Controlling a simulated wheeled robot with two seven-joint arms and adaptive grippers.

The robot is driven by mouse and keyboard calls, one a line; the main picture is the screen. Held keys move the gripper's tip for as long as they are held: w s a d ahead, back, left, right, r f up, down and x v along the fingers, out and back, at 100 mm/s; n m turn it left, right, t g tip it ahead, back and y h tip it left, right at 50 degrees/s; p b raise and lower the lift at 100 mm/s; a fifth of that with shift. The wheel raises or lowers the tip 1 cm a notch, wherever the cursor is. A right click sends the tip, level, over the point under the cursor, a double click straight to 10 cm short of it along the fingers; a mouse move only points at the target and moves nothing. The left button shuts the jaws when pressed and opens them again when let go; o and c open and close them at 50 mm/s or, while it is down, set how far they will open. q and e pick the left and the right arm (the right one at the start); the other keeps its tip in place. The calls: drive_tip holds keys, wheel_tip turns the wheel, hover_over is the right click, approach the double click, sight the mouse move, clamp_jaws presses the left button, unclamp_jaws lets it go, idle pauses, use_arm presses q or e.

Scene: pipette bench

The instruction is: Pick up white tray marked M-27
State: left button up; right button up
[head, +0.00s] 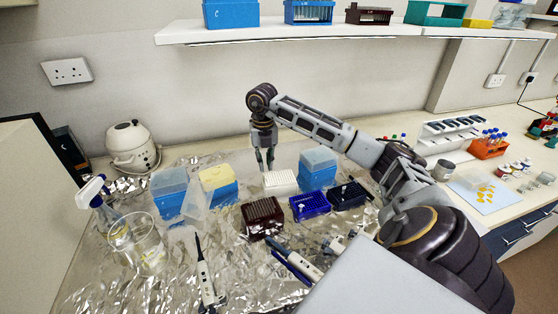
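A white tray (281,183) sits on the foil-covered bench, between a yellow-topped box and a blue box. Its marking is too small to read. My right gripper (265,164) points down just above and behind the tray's left part. Its fingers look close to the tray's back edge, but I cannot tell if they touch it. The gap between the fingers is too small to judge. My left gripper is not in view.
A blue box (318,169) stands right of the tray, and a yellow-topped blue box (219,186) stands left. A dark red rack (262,217) and a blue rack (309,204) are in front. A glass beaker (142,245) and a pipette (205,273) are nearer.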

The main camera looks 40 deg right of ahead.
sight(265, 176)
drive_tip(key=shift+f, duration=0.1)
idle(0.3)
drive_tip(key=shift+a+f+p, duration=0.2)
drive_tip(key=shift+f+p, duration=0.2)
drive_tip(key=shift+f, duration=2.15)
clamp_jaws()
drive_tip(key=shift+r, duration=0.2)
wheel_tip(265, 176, up, 10)
drive_tip(key=shift+f+b, duration=0.15)
drive_tip(key=shift+b, duration=0.2)
